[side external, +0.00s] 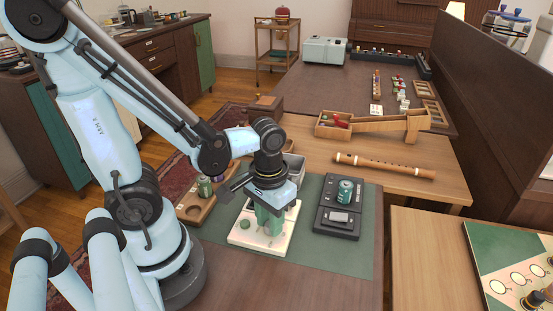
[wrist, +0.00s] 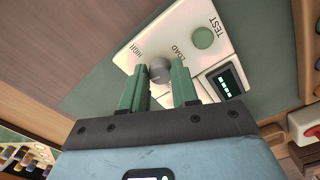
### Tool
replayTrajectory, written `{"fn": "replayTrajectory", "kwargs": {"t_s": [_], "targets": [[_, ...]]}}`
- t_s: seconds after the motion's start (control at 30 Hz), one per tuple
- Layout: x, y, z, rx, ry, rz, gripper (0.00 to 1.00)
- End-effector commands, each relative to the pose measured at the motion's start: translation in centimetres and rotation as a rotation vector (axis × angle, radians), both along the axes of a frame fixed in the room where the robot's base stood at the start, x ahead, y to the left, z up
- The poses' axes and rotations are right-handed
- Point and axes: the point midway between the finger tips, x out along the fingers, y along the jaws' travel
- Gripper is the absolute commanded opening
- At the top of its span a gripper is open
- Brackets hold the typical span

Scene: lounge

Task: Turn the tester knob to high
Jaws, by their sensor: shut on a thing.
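The tester (side external: 282,238) is a cream panel lying on a green mat. In the wrist view its face (wrist: 165,30) carries the labels HIGH, LOAD and TEST, a round green button (wrist: 203,38) and a small dark display (wrist: 226,82) with lit marks. The grey knob (wrist: 159,69) sits close to the words HIGH and LOAD. My gripper (wrist: 158,80) has one green finger on each side of the knob and is shut on it. In the side view my gripper (side external: 268,218) points down over the tester and hides the knob. Which way the knob's pointer faces cannot be made out.
A black device (side external: 337,220) with a green can-like cell (side external: 345,190) on it stands right of the tester. A wooden tray (side external: 193,208) with another green cell (side external: 205,187) is to the left. A grey bin and a wooden flute (side external: 384,166) lie behind. The mat's front right is clear.

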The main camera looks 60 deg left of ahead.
Motion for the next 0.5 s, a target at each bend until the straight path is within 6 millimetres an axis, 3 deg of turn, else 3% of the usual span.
{"fn": "replayTrajectory", "kwargs": {"t_s": [0.5], "targets": [[-0.04, 0.12, -0.04, 0.000, -0.002, -0.488, 0.00]]}}
